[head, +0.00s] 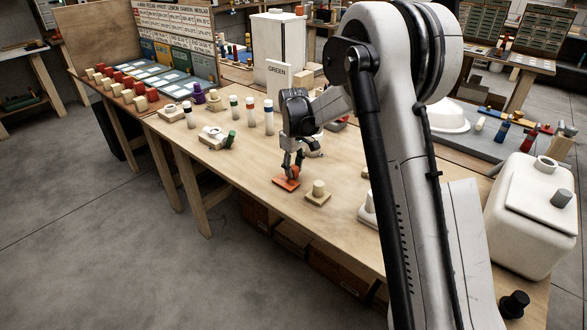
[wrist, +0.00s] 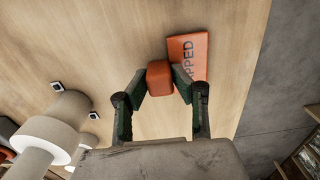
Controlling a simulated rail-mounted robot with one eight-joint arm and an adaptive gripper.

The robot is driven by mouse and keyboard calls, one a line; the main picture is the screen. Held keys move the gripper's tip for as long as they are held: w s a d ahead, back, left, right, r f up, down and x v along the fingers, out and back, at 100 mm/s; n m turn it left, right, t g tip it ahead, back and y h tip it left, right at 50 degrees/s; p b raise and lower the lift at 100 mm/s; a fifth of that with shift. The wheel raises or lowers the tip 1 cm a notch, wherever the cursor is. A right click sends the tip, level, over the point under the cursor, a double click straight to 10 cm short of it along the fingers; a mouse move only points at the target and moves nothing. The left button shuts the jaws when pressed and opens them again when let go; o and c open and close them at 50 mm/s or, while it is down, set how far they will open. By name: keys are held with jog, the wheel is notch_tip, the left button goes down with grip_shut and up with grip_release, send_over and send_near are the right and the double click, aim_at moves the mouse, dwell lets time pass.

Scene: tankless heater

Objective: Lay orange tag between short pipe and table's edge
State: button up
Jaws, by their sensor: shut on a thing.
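The orange tag (head: 286,184) is a flat plate with dark lettering and an orange block as its grip. It is at the front edge side of the wooden table (head: 255,165), flat on the top or very near it. My gripper (head: 293,168) is shut on the block, which shows between the fingertips in the wrist view (wrist: 159,78); the lettered plate (wrist: 190,52) extends beyond it. A short beige peg on a square base (head: 318,190) stands just right of the tag. A beige cylinder (wrist: 58,118) fills the wrist view's lower left. I cannot tell which is the short pipe.
The table's edge (wrist: 247,70) runs right of the tag in the wrist view, with bare wood between. Several white-bodied cylinders (head: 250,112) and a valve-like fitting (head: 213,137) stand left of my arm. A white tank (head: 530,215) stands at the right.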

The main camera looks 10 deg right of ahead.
aim_at(294, 167)
jog(key=shift+f, duration=0.1)
jog(key=o, duration=1.1)
jog(key=shift+o, duration=0.2)
notch_tip(294, 167, up, 12)
